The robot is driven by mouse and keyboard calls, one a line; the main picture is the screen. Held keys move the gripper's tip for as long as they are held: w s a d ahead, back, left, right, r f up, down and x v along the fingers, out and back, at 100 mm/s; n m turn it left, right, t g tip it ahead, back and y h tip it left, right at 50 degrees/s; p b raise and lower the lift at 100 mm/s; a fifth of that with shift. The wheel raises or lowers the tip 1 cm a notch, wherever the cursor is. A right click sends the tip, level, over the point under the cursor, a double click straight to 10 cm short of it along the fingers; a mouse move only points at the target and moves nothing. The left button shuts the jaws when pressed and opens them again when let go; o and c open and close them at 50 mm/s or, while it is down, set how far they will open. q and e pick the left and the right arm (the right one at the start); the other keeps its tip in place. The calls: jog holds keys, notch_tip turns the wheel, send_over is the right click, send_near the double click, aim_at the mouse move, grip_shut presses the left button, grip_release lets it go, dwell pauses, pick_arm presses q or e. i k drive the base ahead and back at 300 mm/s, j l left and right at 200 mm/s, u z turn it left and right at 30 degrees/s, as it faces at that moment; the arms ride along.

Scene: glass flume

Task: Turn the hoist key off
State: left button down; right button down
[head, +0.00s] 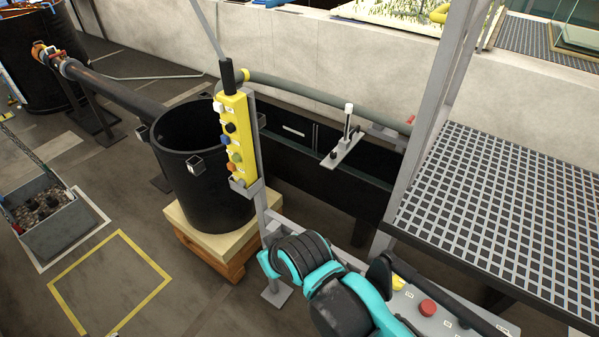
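A yellow hoist pendant (237,136) hangs upright against a grey post, with a black cable sleeve at its top. Its face carries a column of controls: a white one at the top, then black, blue, green and orange ones. Which of these is the key, and how it is turned, is too small to tell. A teal and black arm of mine comes in at the bottom and bends below the pendant, apart from it. No gripper fingers can be made out on it. My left gripper is not in view.
A black drum (205,165) stands on a wooden pallet (215,262) behind the pendant. A grated platform (500,215) is at the right. A grey panel with a red button (427,307) is beside my arm. Floor inside the yellow outline (110,280) is clear.

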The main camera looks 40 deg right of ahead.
aim_at(398, 283)
jog(key=l+z, duration=0.15)
jog(key=z, duration=2.7)
